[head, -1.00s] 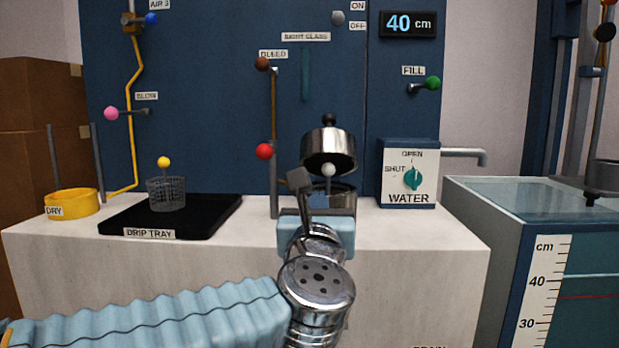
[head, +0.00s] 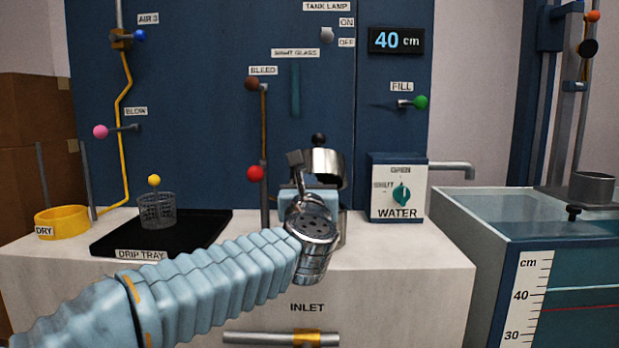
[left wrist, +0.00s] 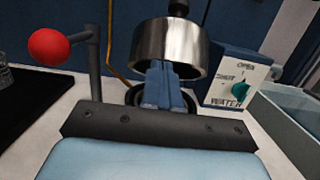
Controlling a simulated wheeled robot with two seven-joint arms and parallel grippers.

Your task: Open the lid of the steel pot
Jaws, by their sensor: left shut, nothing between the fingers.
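The steel pot's lid (head: 327,168), shiny with a black knob, stands raised at the back of the counter. In the left wrist view the lid (left wrist: 172,45) is above the pot's dark round opening (left wrist: 133,96), with a gap between them. My left gripper (head: 318,198) is in front of the pot and hides most of its body in the head view. In the left wrist view its blue fingers (left wrist: 164,75) are shut and empty, with their tips close under the lid's lower edge. I cannot tell whether they touch it. My right gripper is not in view.
A post with a red knob (head: 255,173) stands left of the pot, and the WATER box (head: 397,190) stands right of it. A black drip tray (head: 205,236) with a wire basket (head: 157,211) is at the left. A water tank (head: 505,300) is at the right.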

